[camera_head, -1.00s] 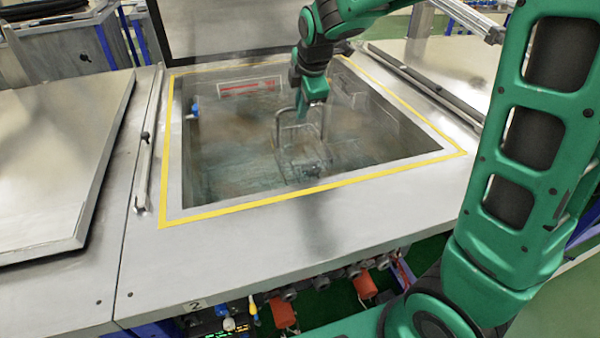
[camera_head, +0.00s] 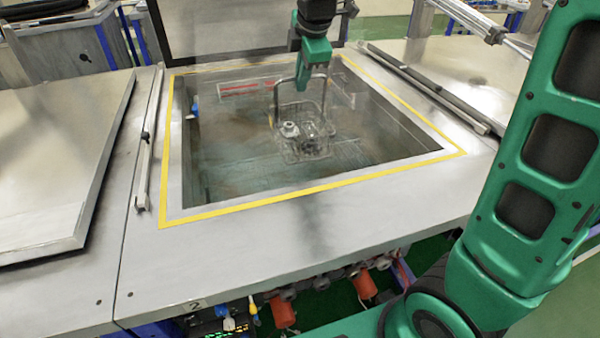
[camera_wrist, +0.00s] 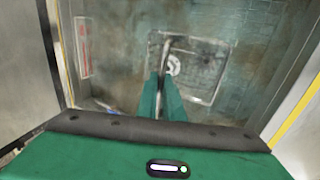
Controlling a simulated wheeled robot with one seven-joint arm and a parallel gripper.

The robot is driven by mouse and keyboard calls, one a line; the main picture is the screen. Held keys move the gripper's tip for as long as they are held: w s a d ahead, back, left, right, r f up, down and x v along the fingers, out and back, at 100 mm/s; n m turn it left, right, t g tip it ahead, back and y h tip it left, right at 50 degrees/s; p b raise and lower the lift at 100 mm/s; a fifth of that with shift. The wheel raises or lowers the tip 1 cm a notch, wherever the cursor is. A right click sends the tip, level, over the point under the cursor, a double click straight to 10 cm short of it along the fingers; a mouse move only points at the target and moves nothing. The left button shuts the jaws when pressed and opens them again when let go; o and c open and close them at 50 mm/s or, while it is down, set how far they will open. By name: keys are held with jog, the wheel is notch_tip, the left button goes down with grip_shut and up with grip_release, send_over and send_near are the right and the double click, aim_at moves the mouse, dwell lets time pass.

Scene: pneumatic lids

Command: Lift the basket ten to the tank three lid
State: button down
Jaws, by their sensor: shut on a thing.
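A wire basket (camera_head: 305,140) with a tall arched handle (camera_head: 277,100) hangs in the opening of the tank (camera_head: 235,209), which has a yellow line around it. Metal parts (camera_head: 291,129) lie in the basket. My gripper (camera_head: 312,90) is above the basket, shut on the top of its handle. In the wrist view my green fingers (camera_wrist: 162,100) close on the handle, with the basket (camera_wrist: 205,97) below. The raised dark-edged lid (camera_head: 235,28) stands open behind the tank. I cannot tell how far the basket is above the tank's floor.
A closed metal lid (camera_head: 60,160) lies to the left, beside a rail (camera_head: 145,170). A flat metal cover (camera_head: 430,65) lies to the right. A blue fitting (camera_head: 194,106) sits on the tank's left inner wall.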

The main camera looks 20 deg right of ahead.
jog(key=shift+r, duration=4.85)
jog(key=shift+s, duration=0.1)
dwell(0.8)
